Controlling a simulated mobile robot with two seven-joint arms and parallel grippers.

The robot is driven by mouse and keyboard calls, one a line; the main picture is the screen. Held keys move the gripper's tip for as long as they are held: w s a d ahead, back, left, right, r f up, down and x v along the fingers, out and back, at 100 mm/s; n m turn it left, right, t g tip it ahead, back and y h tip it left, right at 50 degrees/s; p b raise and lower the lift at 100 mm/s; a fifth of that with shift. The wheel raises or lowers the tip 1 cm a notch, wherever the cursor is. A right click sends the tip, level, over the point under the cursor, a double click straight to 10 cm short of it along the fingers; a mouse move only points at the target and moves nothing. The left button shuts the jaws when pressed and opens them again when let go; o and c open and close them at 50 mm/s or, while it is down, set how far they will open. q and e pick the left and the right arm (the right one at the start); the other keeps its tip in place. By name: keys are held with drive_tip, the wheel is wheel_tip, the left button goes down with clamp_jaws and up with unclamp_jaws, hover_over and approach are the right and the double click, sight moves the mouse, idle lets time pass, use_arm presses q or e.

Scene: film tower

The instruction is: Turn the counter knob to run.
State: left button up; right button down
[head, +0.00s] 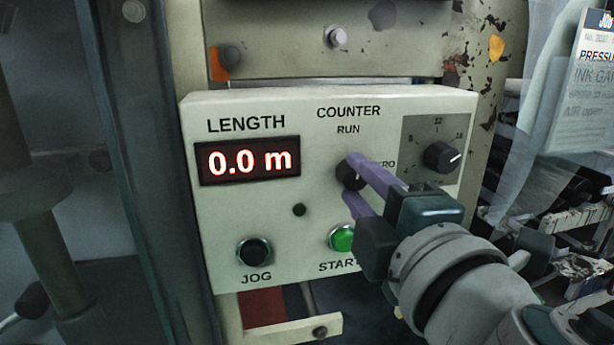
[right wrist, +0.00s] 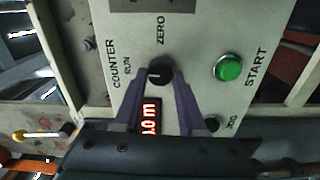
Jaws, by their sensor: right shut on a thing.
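The counter knob (head: 347,174) is a small black knob on the pale control panel (head: 232,118), between the RUN label above it and the ZERO label at its right. My right gripper (head: 352,180) is shut on it, with one purple finger above and one below, partly hiding the knob and the ZERO label. In the right wrist view the knob (right wrist: 160,68) sits at the fingertips, and a short white mark shows on its side toward RUN. The LENGTH display (head: 249,161) reads 0.0 m. My left gripper is not in view.
Below the knob is a green START button (head: 342,238), close to the lower finger. A black JOG button (head: 254,251) is at lower left. A black dial (head: 441,157) with a number scale is at right. A hanging printed sheet (head: 590,85) is at far right.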

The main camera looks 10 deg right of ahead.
drive_tip(key=shift+n, duration=0.6)
drive_tip(key=c, duration=0.5)
unclamp_jaws()
drive_tip(key=s+b, duration=0.1)
drive_tip(key=s, duration=0.9)
drive_tip(key=shift+d+b, duration=0.15)
drive_tip(key=shift+b, duration=0.2)
